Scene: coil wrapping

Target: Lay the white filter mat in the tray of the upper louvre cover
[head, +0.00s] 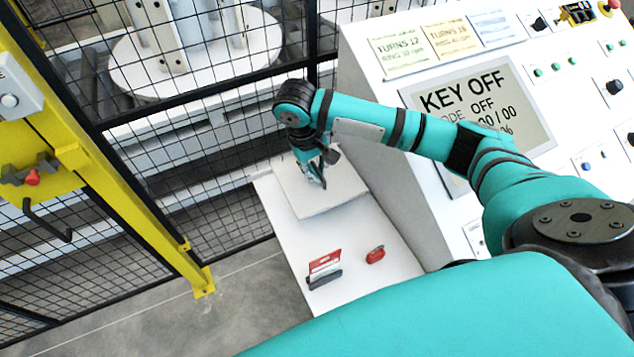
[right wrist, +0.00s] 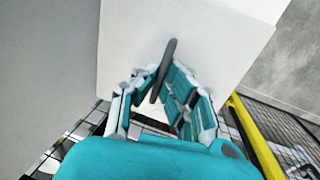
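A flat white square, which looks like the filter mat (head: 312,207), lies on the far part of a white shelf. In the right wrist view a broad pale surface that looks like the mat (right wrist: 215,45) fills the upper middle. My right gripper (head: 320,180) points down over the mat. In the right wrist view its fingers (right wrist: 166,80) lean in on both sides of a thin dark grey strip (right wrist: 164,68). I cannot tell whether they clamp it or only stand around it. My left gripper is not in view. I cannot make out the upper louvre cover or its tray.
On the near part of the shelf (head: 285,215) lie a red-and-dark item (head: 324,270) and a small red item (head: 375,254). A control console (head: 400,170) stands close on the right. A black mesh fence with a yellow post (head: 120,200) closes off the left.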

